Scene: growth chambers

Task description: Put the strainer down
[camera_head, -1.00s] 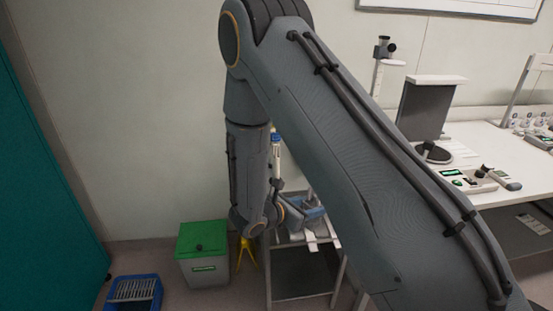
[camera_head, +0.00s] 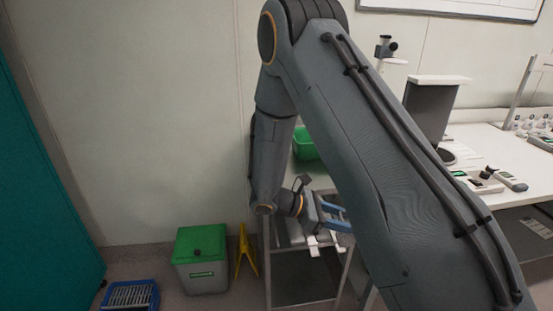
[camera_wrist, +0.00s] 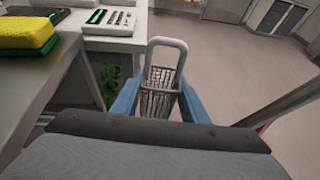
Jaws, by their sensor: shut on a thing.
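In the wrist view the strainer (camera_wrist: 160,98), a grey mesh basket with a pale looped handle, sits between the two blue fingers of my gripper (camera_wrist: 160,105). The fingers are shut on it. Its lower part is hidden behind the gripper body. In the head view my gripper (camera_head: 335,215) is at the right side of a metal-framed stand, partly covered by my arm. I cannot clearly make out the strainer there.
A green container (camera_head: 305,143) shows behind my arm. A green-lidded bin (camera_head: 201,260), a yellow floor sign (camera_head: 245,257) and a blue crate (camera_head: 130,297) stand on the floor. A bench (camera_head: 490,150) holds instruments. A yellow-green sponge (camera_wrist: 27,34) lies left in the wrist view; floor is open at right.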

